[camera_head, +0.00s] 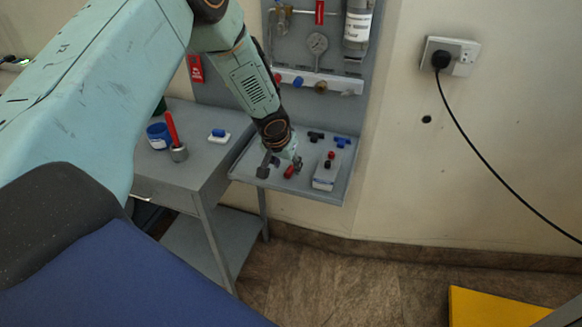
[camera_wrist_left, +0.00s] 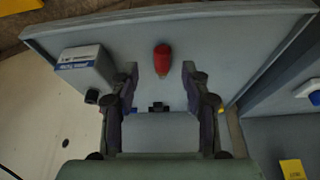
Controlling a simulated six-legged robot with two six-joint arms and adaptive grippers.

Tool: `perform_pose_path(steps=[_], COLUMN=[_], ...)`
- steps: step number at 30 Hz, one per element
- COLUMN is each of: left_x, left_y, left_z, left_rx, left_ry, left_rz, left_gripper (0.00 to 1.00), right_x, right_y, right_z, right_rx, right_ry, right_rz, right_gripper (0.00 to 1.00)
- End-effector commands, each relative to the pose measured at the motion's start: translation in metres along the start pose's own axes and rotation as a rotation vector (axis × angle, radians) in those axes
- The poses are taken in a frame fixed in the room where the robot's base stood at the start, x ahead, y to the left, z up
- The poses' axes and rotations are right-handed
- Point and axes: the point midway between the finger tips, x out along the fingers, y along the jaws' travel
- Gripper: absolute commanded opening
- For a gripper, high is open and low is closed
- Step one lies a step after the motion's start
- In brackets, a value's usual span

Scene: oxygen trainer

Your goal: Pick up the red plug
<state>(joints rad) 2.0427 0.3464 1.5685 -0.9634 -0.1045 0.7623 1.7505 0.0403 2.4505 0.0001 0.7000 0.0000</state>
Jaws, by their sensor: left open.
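The red plug (camera_head: 289,172) lies on the grey shelf (camera_head: 315,193) below the wall panel. In the left wrist view the red plug (camera_wrist_left: 162,60) is a rounded red piece ahead of the fingers and roughly centred between their tips. My left gripper (camera_head: 281,165) is open just above the shelf, close to the plug. In the left wrist view its fingers (camera_wrist_left: 160,76) are spread, with nothing held between them. I cannot tell whether a finger touches the plug. My right gripper is not in view.
Black (camera_head: 316,137) and blue (camera_head: 342,141) fittings lie behind. A side table (camera_head: 205,160) at left holds a blue cup (camera_head: 158,136) and red-handled tool (camera_head: 173,133). A gauge (camera_head: 318,43) is above.

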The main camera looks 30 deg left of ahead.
Motion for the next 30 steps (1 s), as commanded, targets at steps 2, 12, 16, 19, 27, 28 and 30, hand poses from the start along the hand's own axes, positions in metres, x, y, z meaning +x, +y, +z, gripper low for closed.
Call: perform_pose_path(steps=[2, 12, 16, 19, 27, 28, 30], left_x=[0.005, 0.029, 0.032, 0.033, 0.032, 0.032, 0.032], left_y=[0.000, 0.000, 0.000, 0.000, 0.000, 0.000, 0.000], left_z=[0.000, 0.002, 0.001, 0.001, 0.001, 0.001, 0.001], left_rx=[-0.001, 0.000, 0.001, 0.000, 0.000, 0.000, 0.000], left_ry=[-0.002, -0.001, 0.000, 0.000, 0.000, 0.000, 0.000], left_rz=[-0.001, -0.001, 0.000, 0.000, 0.000, 0.000, 0.000], left_gripper=[0.47, 0.47, 0.47, 0.47, 0.39, 0.36, 0.30], right_x=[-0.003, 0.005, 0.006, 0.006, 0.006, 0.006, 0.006], right_y=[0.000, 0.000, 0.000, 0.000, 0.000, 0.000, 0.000], right_z=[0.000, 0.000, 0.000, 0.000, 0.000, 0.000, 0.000], right_rx=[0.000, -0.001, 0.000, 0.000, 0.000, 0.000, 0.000], right_ry=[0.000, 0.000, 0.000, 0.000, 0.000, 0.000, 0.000], right_rz=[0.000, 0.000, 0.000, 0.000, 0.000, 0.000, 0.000], right_gripper=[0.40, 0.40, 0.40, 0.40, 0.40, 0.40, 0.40])
